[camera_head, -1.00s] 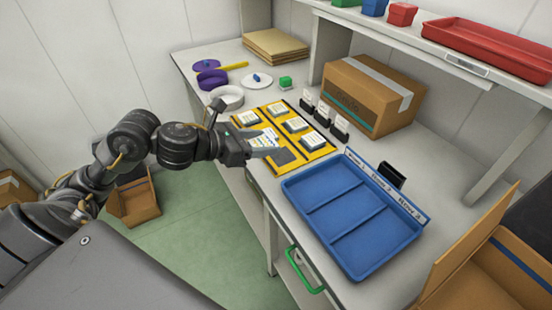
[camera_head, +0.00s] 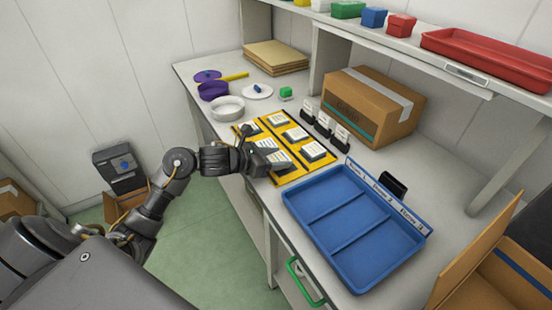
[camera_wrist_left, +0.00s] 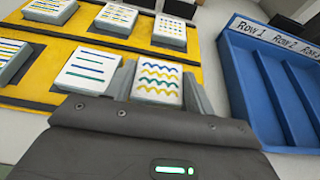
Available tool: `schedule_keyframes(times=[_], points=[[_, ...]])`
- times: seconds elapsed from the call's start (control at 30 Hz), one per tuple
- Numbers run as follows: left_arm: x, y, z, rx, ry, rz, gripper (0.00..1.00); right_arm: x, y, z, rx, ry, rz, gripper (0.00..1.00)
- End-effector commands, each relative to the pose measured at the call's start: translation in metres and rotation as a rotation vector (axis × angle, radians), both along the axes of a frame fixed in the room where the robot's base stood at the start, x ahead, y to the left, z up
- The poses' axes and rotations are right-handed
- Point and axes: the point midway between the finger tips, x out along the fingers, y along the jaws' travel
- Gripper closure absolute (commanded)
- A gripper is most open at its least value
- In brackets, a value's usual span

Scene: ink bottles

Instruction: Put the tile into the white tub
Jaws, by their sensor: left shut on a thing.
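My left gripper (camera_head: 272,161) is over the near edge of the yellow board (camera_head: 291,178). In the left wrist view its fingers (camera_wrist_left: 160,88) are shut on a white tile (camera_wrist_left: 158,78) with blue, green and yellow wavy lines. Whether this tile touches the board cannot be told. Several similar tiles sit on the board, one with straight lines (camera_wrist_left: 88,70) just left of the held one. The white tub (camera_head: 227,107), round and open, stands on the table beyond the board, left of it. My right gripper is not in view.
A blue three-compartment tray (camera_head: 350,225) lies right of the board. Black card holders (camera_head: 323,127) and a cardboard box (camera_head: 372,105) stand behind the board. A purple tub (camera_head: 213,91) and white plate (camera_head: 258,91) are near the white tub.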

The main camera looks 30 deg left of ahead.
Motion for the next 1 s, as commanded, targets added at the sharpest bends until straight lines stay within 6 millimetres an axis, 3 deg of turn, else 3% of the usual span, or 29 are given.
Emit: schedule_keyframes(times=[0.5,0.53,0.6,1.0], points=[[0.0003,0.0004,-0.0099,0.002,-0.003,0.0,0.71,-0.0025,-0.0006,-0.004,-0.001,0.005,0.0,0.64],[0.0002,0.0003,-0.0098,0.002,-0.003,0.0,0.45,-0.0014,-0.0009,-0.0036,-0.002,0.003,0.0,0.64],[0.0003,0.0003,-0.0087,0.002,-0.003,0.0,0.37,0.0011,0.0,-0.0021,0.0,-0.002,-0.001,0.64],[-0.0035,0.003,-0.0047,0.003,-0.003,0.0,0.37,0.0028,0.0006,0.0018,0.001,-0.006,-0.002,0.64]])
